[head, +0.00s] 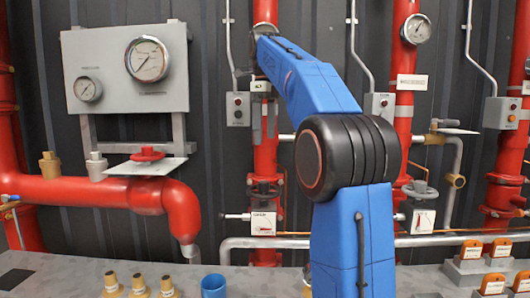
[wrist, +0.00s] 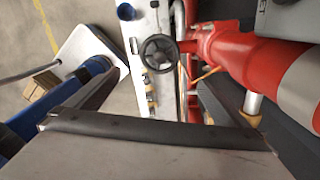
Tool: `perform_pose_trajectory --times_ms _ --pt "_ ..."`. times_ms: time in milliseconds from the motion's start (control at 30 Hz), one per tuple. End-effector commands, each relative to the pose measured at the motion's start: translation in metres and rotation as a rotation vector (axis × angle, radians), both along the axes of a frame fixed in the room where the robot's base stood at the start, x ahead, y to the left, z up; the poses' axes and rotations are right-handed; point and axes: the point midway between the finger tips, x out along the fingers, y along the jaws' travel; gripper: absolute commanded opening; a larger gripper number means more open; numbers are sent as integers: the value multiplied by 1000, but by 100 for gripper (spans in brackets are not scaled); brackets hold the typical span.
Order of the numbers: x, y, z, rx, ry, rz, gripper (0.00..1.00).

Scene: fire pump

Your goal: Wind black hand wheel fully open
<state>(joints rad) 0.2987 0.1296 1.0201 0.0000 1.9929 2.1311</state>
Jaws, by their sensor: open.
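The black hand wheel (wrist: 159,53) shows in the wrist view, upper middle, seen nearly face-on with its spokes and hub clear. It sits at the end of a short red stub beside a thick red pipe. My gripper (wrist: 159,80) is open, its dark fingers spread left and right at the lower part of the wrist view. Nothing is between them, and they look apart from the wheel.
A red hand wheel (head: 147,153) sits below a gauge panel (head: 115,100) at left. Red vertical pipes (head: 265,150) and a horizontal grey pipe (head: 240,243) crowd the wall. The bench in front carries a blue cup (head: 213,286), brass fittings (head: 138,285) and orange-tagged blocks (head: 470,250).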

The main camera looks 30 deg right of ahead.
Motion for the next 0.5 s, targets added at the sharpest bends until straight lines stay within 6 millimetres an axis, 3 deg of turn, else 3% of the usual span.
perform_pose_trajectory --times_ms 500 --pt "-1 0 -74 0 1 2 100"
